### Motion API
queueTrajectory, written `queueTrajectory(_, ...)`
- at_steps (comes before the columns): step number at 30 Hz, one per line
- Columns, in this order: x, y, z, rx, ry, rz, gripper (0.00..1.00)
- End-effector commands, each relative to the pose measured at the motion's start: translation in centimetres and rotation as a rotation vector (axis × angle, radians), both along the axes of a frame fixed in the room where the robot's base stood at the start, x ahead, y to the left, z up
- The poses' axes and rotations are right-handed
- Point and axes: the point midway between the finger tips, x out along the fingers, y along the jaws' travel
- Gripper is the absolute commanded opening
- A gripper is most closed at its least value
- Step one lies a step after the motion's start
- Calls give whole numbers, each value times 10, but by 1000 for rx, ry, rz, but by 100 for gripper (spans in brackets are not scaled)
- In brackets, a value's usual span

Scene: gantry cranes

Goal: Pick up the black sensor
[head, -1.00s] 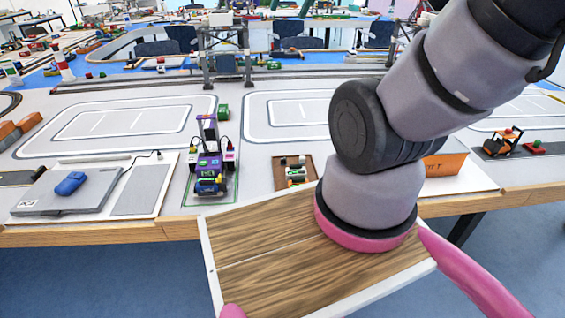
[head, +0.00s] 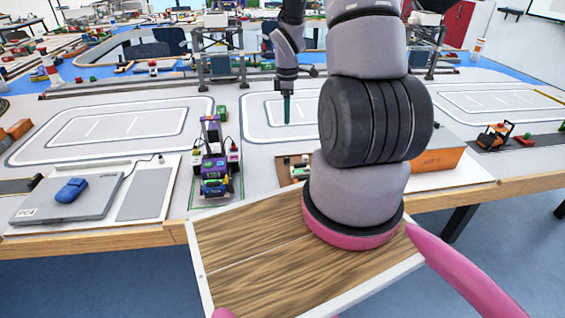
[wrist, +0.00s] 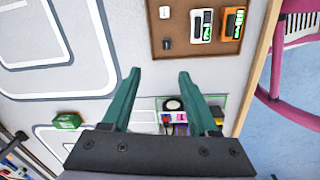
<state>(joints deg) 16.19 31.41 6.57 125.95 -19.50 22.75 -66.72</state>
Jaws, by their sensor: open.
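My gripper (wrist: 159,75) is open, with two teal fingers apart and nothing between them. In the head view it hangs (head: 287,108) above the white table, behind a brown board (head: 282,174) that my arm partly hides. In the wrist view the brown board (wrist: 183,49) lies ahead of the fingertips. It carries a white-and-green device (wrist: 201,25), an orange-and-green device (wrist: 231,23) and two small pieces, one at its upper left (wrist: 165,12) and one lower (wrist: 167,42). I cannot tell for sure which small piece is the black sensor.
A small wheeled vehicle (head: 214,172) stands left of the board. An orange box (head: 437,160) is right of my arm. A green block (wrist: 67,121) shows in the wrist view. Track-marked table behind is mostly clear.

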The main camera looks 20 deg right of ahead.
Motion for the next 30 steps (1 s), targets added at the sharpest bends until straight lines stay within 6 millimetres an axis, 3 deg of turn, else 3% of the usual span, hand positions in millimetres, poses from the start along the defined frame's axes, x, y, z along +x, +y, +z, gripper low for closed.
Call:
queueTrajectory(1, -2, -2, -21, 8, 25, 46, 60)
queueTrajectory(3, -4, -3, -41, 15, 42, 108, 60)
queueTrajectory(6, -5, -5, -58, 23, 56, 164, 60)
queueTrajectory(30, -6, -7, -160, 26, 64, 190, 60)
